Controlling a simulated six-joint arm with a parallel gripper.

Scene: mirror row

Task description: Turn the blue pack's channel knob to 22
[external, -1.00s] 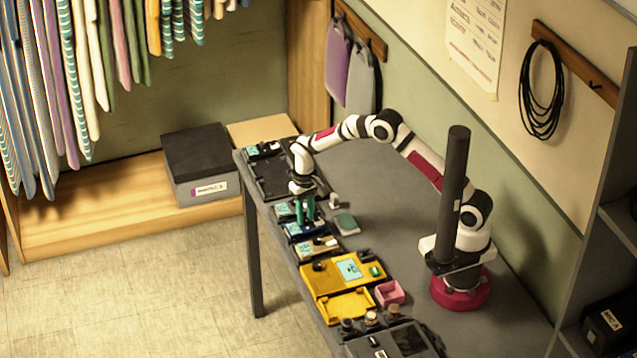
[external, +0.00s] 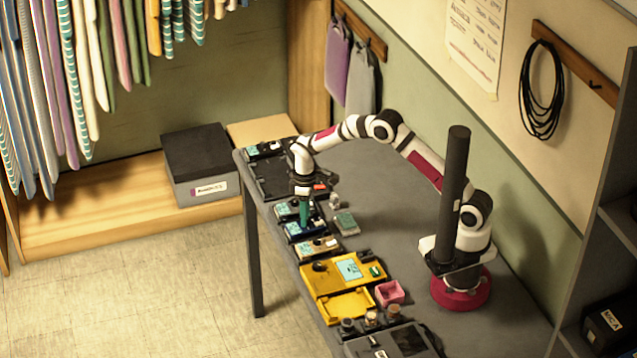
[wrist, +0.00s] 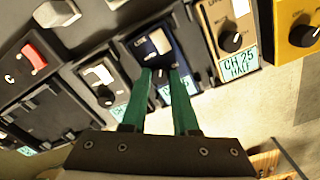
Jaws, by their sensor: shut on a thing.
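The blue pack (wrist: 157,42) lies in the row along the table's front edge; it also shows in the external view (external: 297,231), below my gripper (external: 304,223). In the wrist view its dark channel knob (wrist: 160,74) sits between the two green fingertips of my gripper (wrist: 161,72), which is shut on it. The pack's cyan channel label (wrist: 181,82) is partly hidden behind the right finger, so its number cannot be read. A white switch shows on the pack's upper part.
A tan pack (wrist: 221,30) labelled CH 25 HALF and a yellow pack (wrist: 294,30) stand to the right. A pink box (external: 390,293) stands nearer my base.

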